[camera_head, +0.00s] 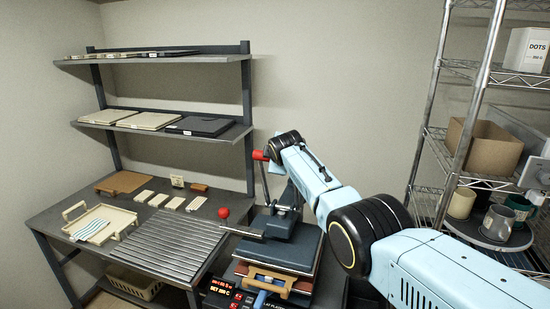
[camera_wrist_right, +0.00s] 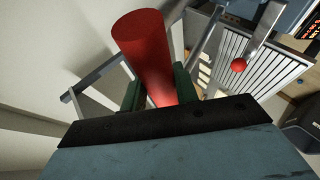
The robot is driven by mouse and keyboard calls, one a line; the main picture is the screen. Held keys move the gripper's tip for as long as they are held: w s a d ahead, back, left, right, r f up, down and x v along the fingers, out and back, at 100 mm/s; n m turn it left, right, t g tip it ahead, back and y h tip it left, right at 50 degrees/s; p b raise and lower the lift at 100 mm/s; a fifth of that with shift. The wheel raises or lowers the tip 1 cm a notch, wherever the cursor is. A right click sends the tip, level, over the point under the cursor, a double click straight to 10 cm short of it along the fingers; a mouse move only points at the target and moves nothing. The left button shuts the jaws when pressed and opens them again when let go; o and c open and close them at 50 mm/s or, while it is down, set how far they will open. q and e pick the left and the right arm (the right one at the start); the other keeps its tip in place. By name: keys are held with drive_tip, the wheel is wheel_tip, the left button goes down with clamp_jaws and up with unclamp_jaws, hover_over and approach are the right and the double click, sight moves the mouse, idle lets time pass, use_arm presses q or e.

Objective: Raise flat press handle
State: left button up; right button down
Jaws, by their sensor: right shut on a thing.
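The flat press (camera_head: 283,252) stands at the right end of the bench, with a dark upper platen and a lit control panel (camera_head: 231,296) at the front. Its handle has a red grip (camera_head: 260,155) at the top of metal arms that stand up above and behind the platen. My right gripper (camera_head: 270,157) is at this grip, partly hidden by its own wrist. In the right wrist view the red grip (camera_wrist_right: 143,45) lies between the two green fingers, and the gripper is shut on it. My left gripper is not in view.
A lever with a red ball knob (camera_head: 223,212) sticks out left of the press, beside a ribbed metal rack (camera_head: 168,243). A cream tray (camera_head: 99,224) lies farther left. A wire shelf (camera_head: 470,180) with mugs and boxes stands at right. Wall shelves (camera_head: 165,124) hang behind.

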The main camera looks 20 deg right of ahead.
drive_tip(key=c, duration=1.5)
unclamp_jaws()
drive_tip(key=shift+w+d+r, duration=0.1)
drive_tip(key=shift+d+r, duration=0.15)
drive_tip(key=shift+r, duration=0.15)
drive_tip(key=o, duration=0.4)
drive_tip(key=shift+w+d+f, duration=0.1)
drive_tip(key=shift+w+f, duration=0.1)
drive_tip(key=shift+f, duration=0.1)
drive_tip(key=shift+s, duration=0.15)
drive_tip(key=shift+b+v, duration=0.55)
drive_tip(key=shift+v, duration=6.1)
